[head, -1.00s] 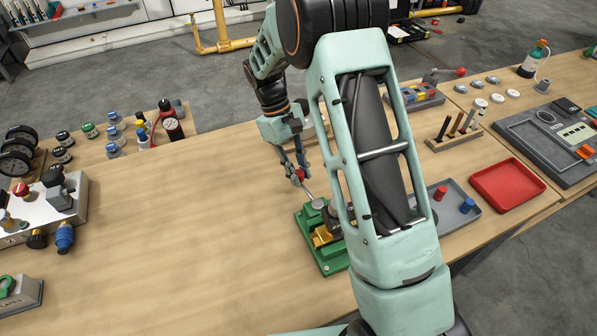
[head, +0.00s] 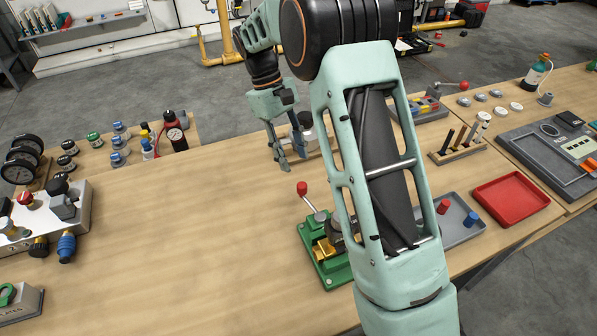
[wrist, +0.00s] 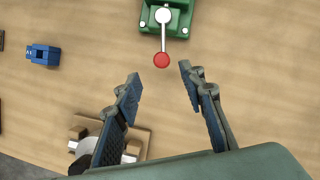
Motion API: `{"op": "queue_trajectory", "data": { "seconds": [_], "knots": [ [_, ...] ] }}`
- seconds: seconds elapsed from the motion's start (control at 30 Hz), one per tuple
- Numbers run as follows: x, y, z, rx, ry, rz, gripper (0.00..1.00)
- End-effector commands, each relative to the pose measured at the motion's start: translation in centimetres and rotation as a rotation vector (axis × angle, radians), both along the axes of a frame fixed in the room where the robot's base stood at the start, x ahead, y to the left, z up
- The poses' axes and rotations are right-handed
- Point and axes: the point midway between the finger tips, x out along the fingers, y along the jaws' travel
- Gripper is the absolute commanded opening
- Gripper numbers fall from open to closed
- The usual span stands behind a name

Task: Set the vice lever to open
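The green vice (head: 331,262) stands on the wooden bench in the head view, partly hidden by my arm. Its silver lever (head: 309,202) with a red knob (head: 302,187) points up and to the left, away from the vice body. In the wrist view the vice (wrist: 180,12) is at the top, with the lever (wrist: 163,32) and red knob (wrist: 162,60) pointing down the picture. My gripper (head: 292,164) is open and empty beyond the knob, apart from it. In the wrist view my fingertips (wrist: 159,80) are spread wide, with the knob a little above the gap between them.
A blue block (wrist: 43,54) lies on the bench in the wrist view. A wooden stand with a round silver part (wrist: 90,147) is below, partly behind my gripper. A grey tray (head: 467,228) and red tray (head: 511,190) lie right. Bench left of the vice is clear.

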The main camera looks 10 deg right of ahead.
Motion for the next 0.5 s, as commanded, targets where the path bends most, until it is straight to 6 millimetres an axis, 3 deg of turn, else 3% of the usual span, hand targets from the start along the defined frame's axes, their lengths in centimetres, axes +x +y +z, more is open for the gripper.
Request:
{"op": "queue_trajectory", "data": {
  "seconds": [0.2,0.5],
  "knots": [
    [0.7,0.6,2.3,0.0,0.0,0.0,0.37],
    [0.8,0.7,2.6,0.001,0.001,0.0,0.37]
  ]
}}
